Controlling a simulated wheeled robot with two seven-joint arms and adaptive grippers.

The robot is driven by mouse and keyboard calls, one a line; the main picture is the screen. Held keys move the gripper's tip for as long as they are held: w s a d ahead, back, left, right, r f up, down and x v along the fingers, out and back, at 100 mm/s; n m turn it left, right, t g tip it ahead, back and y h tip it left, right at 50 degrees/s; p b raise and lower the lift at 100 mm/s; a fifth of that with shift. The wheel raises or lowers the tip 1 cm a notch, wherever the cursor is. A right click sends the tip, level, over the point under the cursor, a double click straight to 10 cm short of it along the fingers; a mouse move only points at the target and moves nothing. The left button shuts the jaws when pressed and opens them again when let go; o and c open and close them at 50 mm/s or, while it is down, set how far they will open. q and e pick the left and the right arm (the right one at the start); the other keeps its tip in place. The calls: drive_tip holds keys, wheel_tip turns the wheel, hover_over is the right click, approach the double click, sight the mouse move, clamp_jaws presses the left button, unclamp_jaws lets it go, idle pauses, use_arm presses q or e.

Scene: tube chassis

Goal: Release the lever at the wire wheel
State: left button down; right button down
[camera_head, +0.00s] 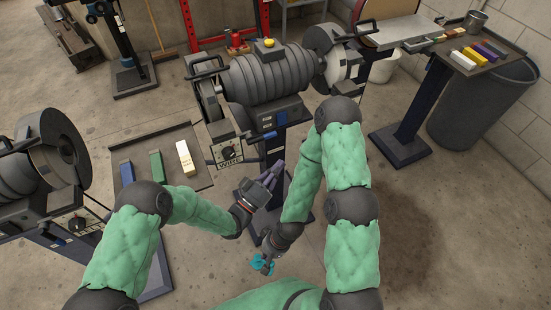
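The wire wheel machine stands at the centre, with a large grey ribbed housing (268,75) and a control box labelled WIRE (230,152). A dark lever (262,137) sticks out at the right side of this box. My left gripper (275,174), with purple fingers, is just below and right of the box, apart from the lever. Its fingers look spread and hold nothing that I can see. My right gripper (262,263), with cyan fingers, hangs lower, over the floor. It is small and partly turned away, so its opening cannot be told.
A tray (202,180) with blue, green and cream bars sits left of the control box. Another grinding machine (45,150) stands at the far left. A side table (507,57) with coloured bars and a dark bin (480,105) are at the right. The floor at lower right is free.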

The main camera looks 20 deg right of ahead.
use_arm(q)
wheel_tip(320, 180, down, 6)
drive_tip(key=s, duration=0.2)
drive_tip(key=shift+s+p, duration=0.2)
drive_tip(key=shift+p, duration=0.15)
drive_tip(key=shift+r, duration=0.1)
drive_tip(key=w+a+f+n+g+y+p, duration=0.1)
drive_tip(key=w+a+f+n+y+p, duration=0.1)
drive_tip(key=a+f+n+y, duration=0.5)
drive_tip(key=w+a+f+n+y+p, duration=0.15)
drive_tip(key=a+f+y, duration=0.35)
drive_tip(key=a, duration=0.6)
drive_tip(key=s+a+n+g+y+p, duration=0.1)
drive_tip(key=s+a+g, duration=0.3)
drive_tip(key=s, duration=0.5)
drive_tip(key=s+a+f+n+g+y+p, duration=0.1)
drive_tip(key=s+a+n+g, duration=0.3)
drive_tip(key=s+a, duration=0.4)
drive_tip(key=shift+s+a+y, duration=0.35)
drive_tip(key=shift+s+y, duration=0.05)
drive_tip(key=shift+y, duration=0.4)
drive_tip(key=shift+f, duration=0.1)
